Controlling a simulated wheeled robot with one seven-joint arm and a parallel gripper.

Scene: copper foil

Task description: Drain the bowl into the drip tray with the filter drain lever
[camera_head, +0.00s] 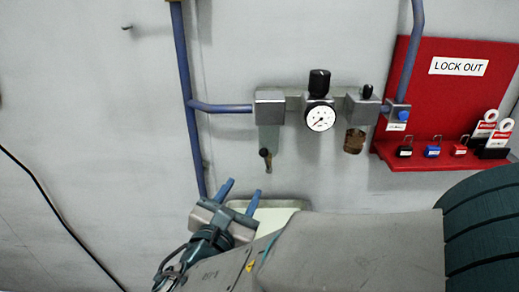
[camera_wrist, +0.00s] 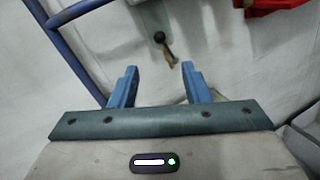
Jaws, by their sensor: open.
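The filter bowl (camera_head: 269,136) is a translucent greenish cup under the left block of the air unit on the wall. Below it hangs the drain lever (camera_head: 267,162), a small brass piece with a dark round knob. The lever also shows in the wrist view (camera_wrist: 171,59), above and between my fingertips. My gripper (camera_head: 240,192) is open and empty, its two blue fingers below and left of the lever, apart from it. A pale tray (camera_head: 284,204), likely the drip tray, shows partly behind my arm; most of it is hidden.
A pressure gauge (camera_head: 320,118) with a black knob and a brown bowl (camera_head: 354,141) sit right of the filter. A blue pipe (camera_head: 184,100) runs down the wall on the left. A red lockout board (camera_head: 440,85) with padlocks is at the right.

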